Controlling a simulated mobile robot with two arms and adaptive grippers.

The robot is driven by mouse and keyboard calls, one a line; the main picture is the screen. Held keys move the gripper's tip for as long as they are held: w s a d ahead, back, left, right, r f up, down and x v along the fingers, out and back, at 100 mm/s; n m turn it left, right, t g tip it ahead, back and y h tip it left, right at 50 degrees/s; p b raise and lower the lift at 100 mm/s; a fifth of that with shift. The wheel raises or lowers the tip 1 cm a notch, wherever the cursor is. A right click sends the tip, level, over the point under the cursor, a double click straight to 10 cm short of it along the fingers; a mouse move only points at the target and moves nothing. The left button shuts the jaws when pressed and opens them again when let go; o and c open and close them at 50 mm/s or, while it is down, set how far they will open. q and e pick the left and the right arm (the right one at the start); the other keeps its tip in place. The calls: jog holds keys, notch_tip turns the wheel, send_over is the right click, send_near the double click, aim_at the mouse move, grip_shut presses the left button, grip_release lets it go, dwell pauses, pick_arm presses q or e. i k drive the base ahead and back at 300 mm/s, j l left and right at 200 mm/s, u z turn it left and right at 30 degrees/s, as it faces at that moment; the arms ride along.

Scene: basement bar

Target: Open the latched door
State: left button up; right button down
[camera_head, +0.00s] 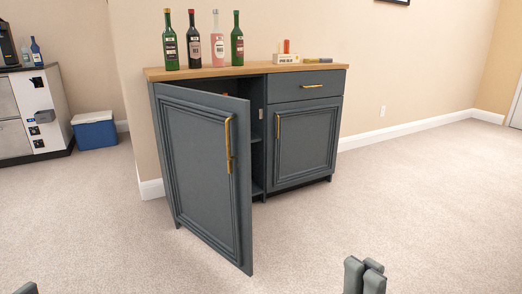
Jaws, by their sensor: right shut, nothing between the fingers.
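The dark grey-blue cabinet door (200,170) with a long brass handle (228,145) stands ajar, swung out to the front. It hinges at its left side. Shelves (257,188) show in the dark gap to its right. The latch itself I cannot make out. My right gripper (364,276) is at the bottom edge, right of the door and apart from it, fingers together and empty. A small grey tip of my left gripper (27,288) shows at the bottom left corner; its state cannot be seen.
The cabinet's wooden top (240,71) carries several bottles (217,40) and a small white box (286,59). A second door (300,145) on the right and a drawer (308,86) are shut. A blue cooler (95,130) stands far left. Carpet in front is clear.

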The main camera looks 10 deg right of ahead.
aim_at(201, 130)
jog(key=i+l, duration=0.3)
jog(key=i, duration=0.15)
jog(key=i+l, duration=0.3)
jog(key=i, duration=0.1)
